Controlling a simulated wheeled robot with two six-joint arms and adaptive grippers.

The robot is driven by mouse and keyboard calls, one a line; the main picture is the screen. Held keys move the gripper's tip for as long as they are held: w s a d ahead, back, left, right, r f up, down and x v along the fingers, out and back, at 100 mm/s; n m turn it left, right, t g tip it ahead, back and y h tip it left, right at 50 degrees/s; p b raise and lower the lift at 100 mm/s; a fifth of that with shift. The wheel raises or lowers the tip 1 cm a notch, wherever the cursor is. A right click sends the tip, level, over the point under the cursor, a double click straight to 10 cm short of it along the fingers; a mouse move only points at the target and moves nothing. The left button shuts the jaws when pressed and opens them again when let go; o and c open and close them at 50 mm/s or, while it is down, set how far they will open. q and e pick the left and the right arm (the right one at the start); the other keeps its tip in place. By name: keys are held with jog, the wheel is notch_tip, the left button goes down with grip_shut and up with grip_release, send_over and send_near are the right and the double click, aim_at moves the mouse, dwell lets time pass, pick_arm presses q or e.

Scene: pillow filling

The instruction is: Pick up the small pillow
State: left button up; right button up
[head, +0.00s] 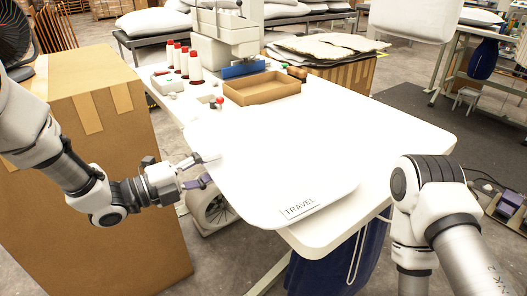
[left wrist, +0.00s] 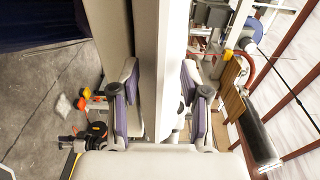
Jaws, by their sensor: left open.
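The small pillow (head: 270,165) is white and flat, with a "TRAVEL" label (head: 299,206) at its front corner. It lies on the white table and reaches over the table's left front edge. My left gripper (head: 207,170) is at the pillow's left edge, with its fingers open. In the left wrist view the open fingers (left wrist: 163,100) stand on either side of a white edge-on strip (left wrist: 160,50), which looks like the pillow. I cannot tell whether they touch it. My right arm shows at the right, but its gripper is out of view.
The white table (head: 420,140) carries a brown tray (head: 262,88), red-topped thread spools (head: 195,66) and a sewing machine (head: 228,30). A large cardboard box (head: 110,190) stands close under my left arm. Dark blue cloth (head: 335,268) hangs below the table's front.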

pick_arm(q)
grip_shut()
jog(key=shift+r+p, duration=1.4)
jog(key=shift+r, duration=1.15)
